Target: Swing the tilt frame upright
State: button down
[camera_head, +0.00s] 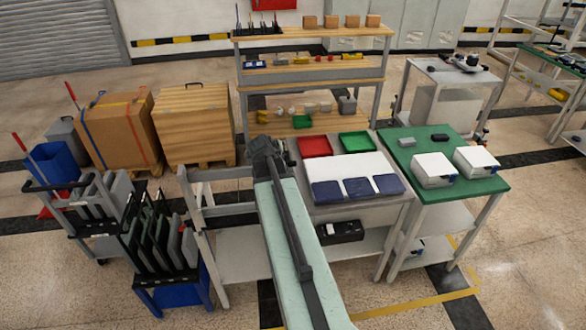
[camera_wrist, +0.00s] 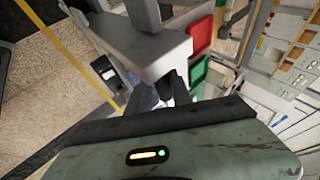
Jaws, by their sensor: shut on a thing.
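The tilt frame (camera_head: 222,173), as far as I can tell, is the pale grey railed structure at the left end of the middle bench. Two of its bars show at different heights. My arm hides its right part, so its exact tilt is unclear. My gripper (camera_head: 268,150) is at the far end of my arm, by the frame's upper right end, and is shut on it. In the wrist view a grey bar of the frame (camera_wrist: 165,62) lies just ahead of my gripper (camera_wrist: 175,92). The jaw contact is mostly hidden by my gripper's own body.
The bench holds a red tray (camera_head: 315,146), a green tray (camera_head: 356,141), a white sheet (camera_head: 345,167) and blue packs (camera_head: 357,188). A green-topped table (camera_head: 420,150) stands right. A rack of dark panels (camera_head: 145,240) stands close left. Open floor lies at front right.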

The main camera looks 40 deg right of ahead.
jog(key=shift+s+a+f, duration=0.35)
jog(key=shift+s+a, duration=0.15)
jog(key=shift+s, duration=0.25)
jog(key=c, duration=1.3)
grip_release()
jog(key=shift+s+a+r, duration=0.2)
jog(key=shift+r, duration=0.1)
jog(key=p+v, duration=0.6)
jog(key=v, duration=0.2)
